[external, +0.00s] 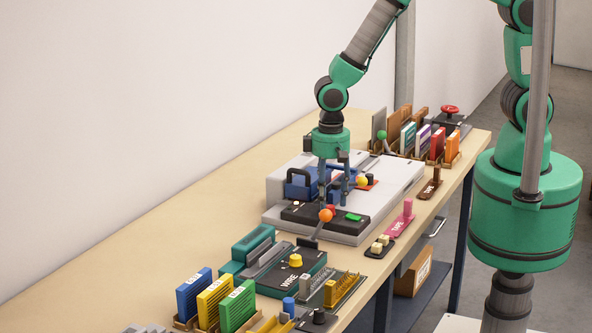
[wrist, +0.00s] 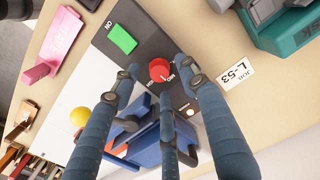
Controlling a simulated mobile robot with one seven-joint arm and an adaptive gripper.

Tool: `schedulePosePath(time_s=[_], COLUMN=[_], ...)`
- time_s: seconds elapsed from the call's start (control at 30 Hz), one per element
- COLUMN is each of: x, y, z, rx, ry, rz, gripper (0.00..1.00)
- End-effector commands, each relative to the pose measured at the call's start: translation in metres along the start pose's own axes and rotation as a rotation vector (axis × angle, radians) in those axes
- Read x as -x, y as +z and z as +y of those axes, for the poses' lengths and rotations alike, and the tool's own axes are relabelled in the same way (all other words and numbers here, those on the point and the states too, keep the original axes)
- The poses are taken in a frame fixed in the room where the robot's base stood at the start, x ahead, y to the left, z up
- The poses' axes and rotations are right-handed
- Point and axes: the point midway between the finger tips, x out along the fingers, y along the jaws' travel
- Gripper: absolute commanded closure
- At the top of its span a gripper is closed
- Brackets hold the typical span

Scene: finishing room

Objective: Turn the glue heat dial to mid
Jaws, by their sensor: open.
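A red round dial (wrist: 160,70) sits on a black panel (wrist: 140,45) in the wrist view, with small white lettering at its edge that I cannot read surely. No label naming glue heat is readable. My gripper (wrist: 162,84) is open, its fingertips spread around the near side of the dial; contact cannot be told. In the external view my gripper (external: 336,196) points down over the panel.
A green switch (wrist: 122,39) is beside the dial. A blue clamp-like device (external: 301,184) stands close to the fingers. A teal box with a yellow knob (external: 296,260) stands in front. Filled racks (external: 436,155) are behind.

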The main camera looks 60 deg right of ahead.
Motion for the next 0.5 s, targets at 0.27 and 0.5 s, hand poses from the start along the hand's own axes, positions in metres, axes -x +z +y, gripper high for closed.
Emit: schedulePosePath(time_s=[0.27, 0.5], x=[0.044, 0.080], y=[0.000, 0.000], z=[0.000, 0.000], rx=[0.000, 0.000], ry=[-0.001, 0.000], rz=[0.001, 0.001], gripper=[0.56, 0.56])
